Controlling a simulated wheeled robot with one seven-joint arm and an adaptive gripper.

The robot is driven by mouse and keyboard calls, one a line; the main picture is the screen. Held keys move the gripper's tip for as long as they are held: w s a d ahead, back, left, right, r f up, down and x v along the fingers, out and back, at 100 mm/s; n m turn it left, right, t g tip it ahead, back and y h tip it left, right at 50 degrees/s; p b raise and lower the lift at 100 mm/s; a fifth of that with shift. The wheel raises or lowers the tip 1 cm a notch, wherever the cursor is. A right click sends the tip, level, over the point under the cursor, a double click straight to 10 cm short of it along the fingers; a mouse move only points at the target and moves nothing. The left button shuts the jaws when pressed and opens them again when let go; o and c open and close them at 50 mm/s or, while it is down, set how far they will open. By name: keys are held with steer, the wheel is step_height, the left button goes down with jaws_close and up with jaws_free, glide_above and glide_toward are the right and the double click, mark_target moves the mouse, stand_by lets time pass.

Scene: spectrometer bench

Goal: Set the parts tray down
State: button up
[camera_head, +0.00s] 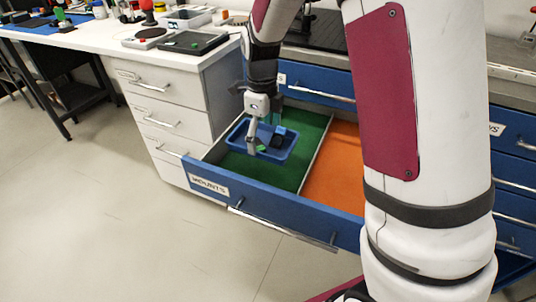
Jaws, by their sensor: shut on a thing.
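The fingertips are small and partly hidden in this view. I cannot tell whether the tray's base touches the green liner.
An orange compartment (335,165) lies right of a thin divider and looks empty. A white drawer cabinet (165,110) stands left of the open drawer. The white bench top (105,38) holds a black tray (188,42) and other items. My arm hides the drawer's right part.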

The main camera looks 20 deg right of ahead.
mark_target(264, 166)
step_height(264, 166, down, 8)
steer(key=shift+r+b, duration=0.1)
steer(key=shift+b, duration=0.9)
steer(key=o, duration=0.9)
steer(key=shift+f, duration=0.25)
steer(key=shift+r, duration=0.1)
